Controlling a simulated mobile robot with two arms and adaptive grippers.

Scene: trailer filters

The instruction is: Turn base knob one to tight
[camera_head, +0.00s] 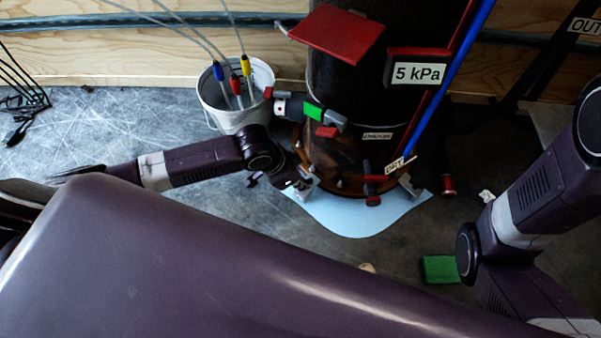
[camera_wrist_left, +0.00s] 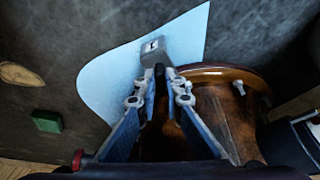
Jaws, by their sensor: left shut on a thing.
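Base knob one, a grey knob with a small "1" label (camera_wrist_left: 153,46), is at the top centre of the left wrist view, at the foot of the brown round filter base (camera_wrist_left: 215,115). The two fingers of my left gripper (camera_wrist_left: 161,78) are closed on its near end. In the head view my left gripper (camera_head: 291,182) is low at the left foot of the dark filter drum (camera_head: 345,85) and largely hides this knob. The knob's turn angle is hard to tell. My right arm shows at the right, but its gripper is not in view.
A light blue sheet (camera_head: 350,213) lies under the base. A white bucket (camera_head: 236,115) with coloured plugs stands behind my left gripper. Another grey knob (camera_head: 410,186) is at the base's right. A green block (camera_head: 440,269) and red spool (camera_head: 448,187) lie on the floor.

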